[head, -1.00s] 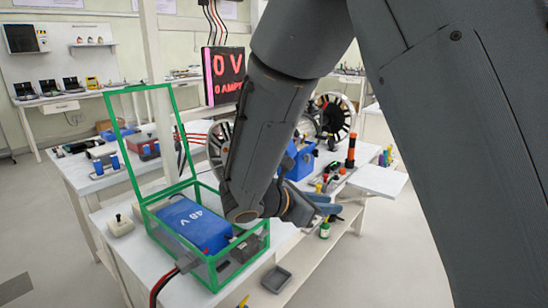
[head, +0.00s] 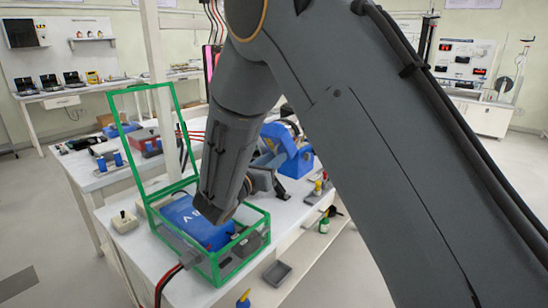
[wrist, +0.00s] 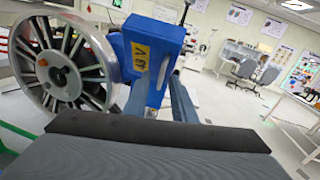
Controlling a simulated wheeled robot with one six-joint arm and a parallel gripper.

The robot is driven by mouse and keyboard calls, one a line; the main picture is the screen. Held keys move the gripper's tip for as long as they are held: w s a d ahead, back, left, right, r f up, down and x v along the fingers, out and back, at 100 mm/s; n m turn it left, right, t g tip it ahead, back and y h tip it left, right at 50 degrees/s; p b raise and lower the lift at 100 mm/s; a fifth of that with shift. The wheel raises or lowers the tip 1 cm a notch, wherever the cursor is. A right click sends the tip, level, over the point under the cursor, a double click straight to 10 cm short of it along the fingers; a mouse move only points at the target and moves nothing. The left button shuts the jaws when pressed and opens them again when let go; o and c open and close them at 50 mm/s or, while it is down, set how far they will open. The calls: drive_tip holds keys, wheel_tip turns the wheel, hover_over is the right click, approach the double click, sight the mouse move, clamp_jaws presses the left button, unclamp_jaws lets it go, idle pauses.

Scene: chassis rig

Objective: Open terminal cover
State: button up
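The blue 48 V battery (head: 190,216) sits in a green-framed clear case (head: 163,228) on the white table in the head view. The case's green-framed lid (head: 112,100) stands raised at the back. A dark grey block (head: 247,246) lies at the battery's near right end. It may be the terminal cover, but its state cannot be made out. My forearm partly hides the battery's right side. My gripper (wrist: 158,82) shows two separated blue-grey fingers in the wrist view, with nothing visibly held. In the head view its fingers are mostly hidden behind my wrist.
A blue unit marked 48 V (wrist: 150,60) and a spoked wheel (wrist: 60,62) are beyond the fingers in the wrist view. A grey connector with red and black cables (head: 190,259) is at the case's front. A small grey tray (head: 277,273) lies to its right. A small switch box (head: 124,222) stands left.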

drive_tip(key=shift+w+d, duration=0.1)
drive_tip(key=shift+w, duration=0.15)
clamp_jaws()
idle(1.4)
